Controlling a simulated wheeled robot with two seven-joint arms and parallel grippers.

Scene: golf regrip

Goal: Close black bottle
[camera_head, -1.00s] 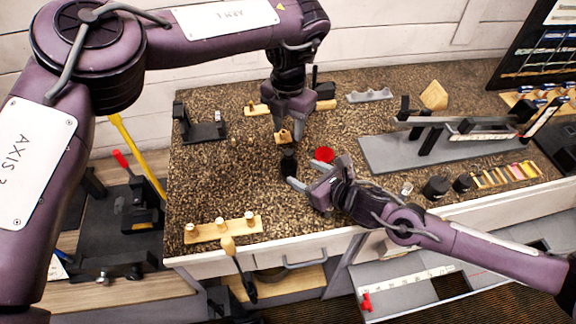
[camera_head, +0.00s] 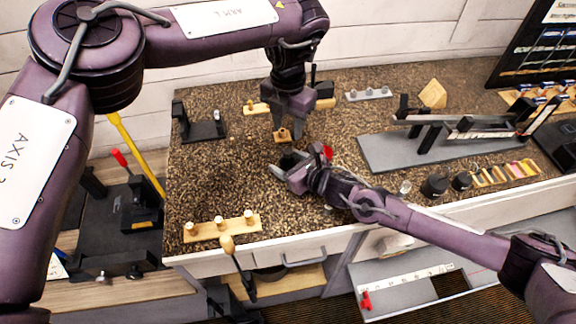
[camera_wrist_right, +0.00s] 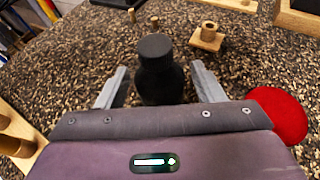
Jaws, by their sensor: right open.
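The black bottle (camera_wrist_right: 160,80) stands upright on the speckled bench. A dark, wider cap-like top (camera_wrist_right: 155,46) sits over its neck; whether it is tight cannot be told. My right gripper (camera_wrist_right: 160,72) is open, with one finger on each side of the bottle and gaps visible. In the head view, my right gripper (camera_head: 282,165) partly hides the bottle (camera_head: 288,159). My left gripper (camera_head: 292,124) points down behind the bottle, near a small wooden block (camera_head: 283,136). Its fingers look apart with nothing seen between them.
A red disc (camera_wrist_right: 280,114) lies right of the bottle in the wrist view. A wooden rack with pegs (camera_head: 222,228) is at the front left. A grey plate with a black stand (camera_head: 400,150) and dark jars (camera_head: 435,186) are right. The bench's left middle is mostly clear.

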